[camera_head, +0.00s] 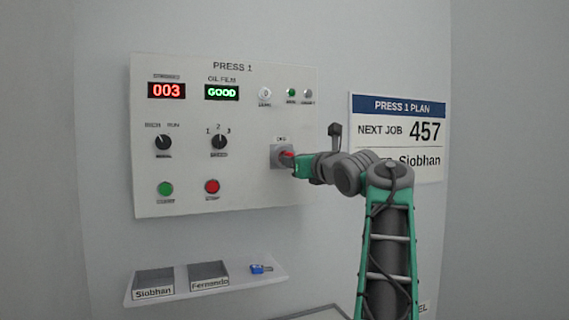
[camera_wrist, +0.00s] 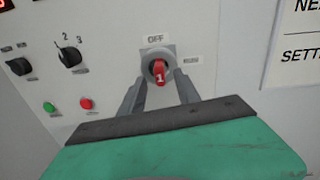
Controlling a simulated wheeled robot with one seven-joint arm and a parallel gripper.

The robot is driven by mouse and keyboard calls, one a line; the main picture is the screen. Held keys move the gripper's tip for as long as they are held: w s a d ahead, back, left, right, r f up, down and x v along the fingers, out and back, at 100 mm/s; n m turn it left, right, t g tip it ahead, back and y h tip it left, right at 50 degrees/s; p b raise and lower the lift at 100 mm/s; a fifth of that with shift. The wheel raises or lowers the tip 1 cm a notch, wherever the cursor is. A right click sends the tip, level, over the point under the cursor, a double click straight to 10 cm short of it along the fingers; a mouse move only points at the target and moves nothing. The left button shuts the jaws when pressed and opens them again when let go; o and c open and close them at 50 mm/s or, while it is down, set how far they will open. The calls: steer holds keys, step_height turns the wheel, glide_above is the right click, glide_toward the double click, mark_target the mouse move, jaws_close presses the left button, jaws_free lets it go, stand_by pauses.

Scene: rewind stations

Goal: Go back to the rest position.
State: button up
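My gripper (camera_wrist: 160,92) is in front of a grey switch plate under an OFF label, at the lower right of the PRESS 1 panel. Its two grey fingers stand apart, one on each side of a red piece (camera_wrist: 159,72) marked 1 on the switch. In the wrist view I see gaps between the fingers and the red piece, so the gripper looks open. In the head view the green gripper body (camera_head: 303,167) is close to the switch plate (camera_head: 277,153) and partly hides the red piece.
The panel (camera_head: 240,130) carries knobs, buttons and displays reading 003 and GOOD. A plan board (camera_head: 397,107) hangs to its right. Below, a shelf (camera_head: 225,288) holds trays labelled Siobhan and Fernando and a blue object (camera_head: 258,269), perhaps a padlock. Open space lies between panel and shelf.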

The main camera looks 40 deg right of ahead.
steer(key=v, duration=0.5)
steer(key=w+a+f+m+g+y+p, duration=0.25)
steer(key=w+a+f+m+p, duration=0.35)
steer(key=a+m, duration=0.45)
steer(key=a+f+m+g+p, duration=0.2)
steer(key=a+f+m+g, duration=0.2)
steer(key=a+f+m, duration=0.55)
steer(key=s+a+f+m+g+y+p, duration=0.1)
steer(key=s+a+f+m+g+p, duration=0.2)
steer(key=s+a+f+m, duration=0.4)
steer(key=s+a+f+m+g+y+p, duration=0.1)
steer(key=s+a+f+m+g+p, duration=0.2)
steer(key=s+a+f, duration=0.7)
steer(key=s+f+m+g, duration=0.2)
steer(key=s+f+m, duration=0.2)
steer(key=s+f, duration=0.1)
steer(key=shift+s+f+p, duration=0.35)
steer(key=shift+s+f, duration=0.05)
steer(key=shift+f, duration=0.35)
